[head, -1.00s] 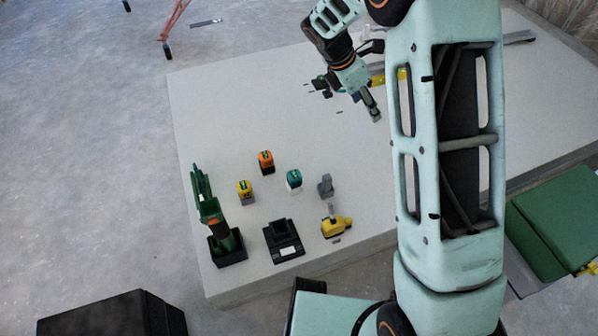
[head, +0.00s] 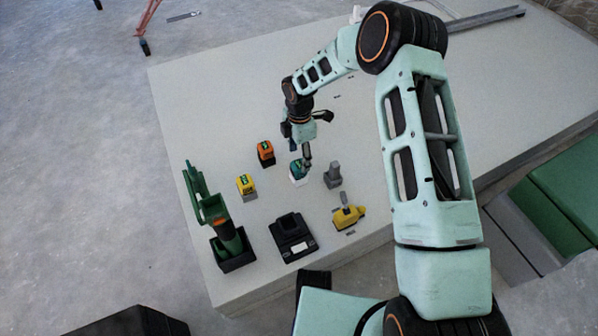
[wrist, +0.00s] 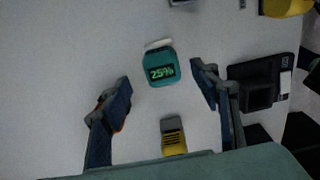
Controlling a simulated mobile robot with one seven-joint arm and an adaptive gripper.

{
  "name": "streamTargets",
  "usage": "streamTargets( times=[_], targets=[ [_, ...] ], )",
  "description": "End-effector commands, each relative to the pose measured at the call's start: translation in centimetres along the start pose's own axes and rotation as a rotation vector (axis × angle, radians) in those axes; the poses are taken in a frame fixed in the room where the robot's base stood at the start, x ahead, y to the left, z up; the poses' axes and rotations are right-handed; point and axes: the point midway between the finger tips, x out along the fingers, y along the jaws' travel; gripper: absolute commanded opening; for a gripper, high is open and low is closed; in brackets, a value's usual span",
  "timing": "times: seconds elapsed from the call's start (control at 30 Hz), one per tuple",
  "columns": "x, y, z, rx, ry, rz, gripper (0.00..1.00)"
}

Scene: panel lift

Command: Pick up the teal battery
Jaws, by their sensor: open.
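The teal battery (head: 297,172) stands upright on the pale table, with a white lower part. In the wrist view its teal top (wrist: 161,68) shows a green "25%" readout. My gripper (head: 307,160) is above and close beside the battery in the head view, partly covering it. In the wrist view my gripper (wrist: 160,92) is open, one finger on each side, with the battery a little beyond the line between the fingertips. The fingers appear clear of it. The remaining height above it is hard to judge.
Near the battery stand an orange battery (head: 265,153), a yellow battery (head: 246,187) and a grey one (head: 333,174). A black charger (head: 292,236), a yellow tool (head: 348,216) and a green tool in a black holder (head: 233,252) stand towards the front. The table's middle right is clear.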

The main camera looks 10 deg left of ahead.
Motion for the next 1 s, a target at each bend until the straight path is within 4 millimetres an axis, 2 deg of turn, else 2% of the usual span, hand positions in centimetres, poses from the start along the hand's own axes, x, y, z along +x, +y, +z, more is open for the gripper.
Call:
streamTargets(
  times=[0.03, 0.23, 0.5, 0.77, 1.0],
  targets=[
    [1.0, 0.0, 0.0, -0.001, 0.0, -0.001, 0.56],
    [2.4, -0.1, -0.1, -0.001, -0.002, -0.001, 0.56],
    [6.4, -0.2, -0.3, 0.0, -0.001, -0.001, 0.56],
    [6.5, -0.2, -0.2, 0.0, -0.002, 0.0, 0.56],
    [6.5, -0.2, -0.2, 0.0, -0.002, 0.0, 0.31]
  ],
)
